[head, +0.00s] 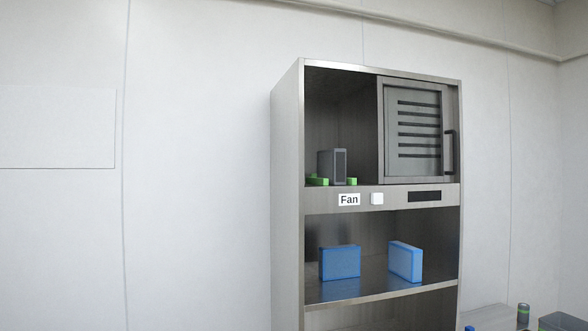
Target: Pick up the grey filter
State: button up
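The grey filter (332,165) is a dark grey upright block in the open left part of the cabinet's top compartment. It stands between green pieces (351,181) at its base, one on each side. I cannot tell whether they touch it. My gripper is not in view.
The metal cabinet (287,200) has a slatted sliding door (412,130) with a dark handle over its top right half. Below are a "Fan" label (349,200) and a white button (377,198). Two blue blocks (340,263) (405,262) stand on the lower shelf. Small items (523,314) sit at lower right.

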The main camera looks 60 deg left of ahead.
aim_at(332, 163)
jog(key=u, duration=1.75)
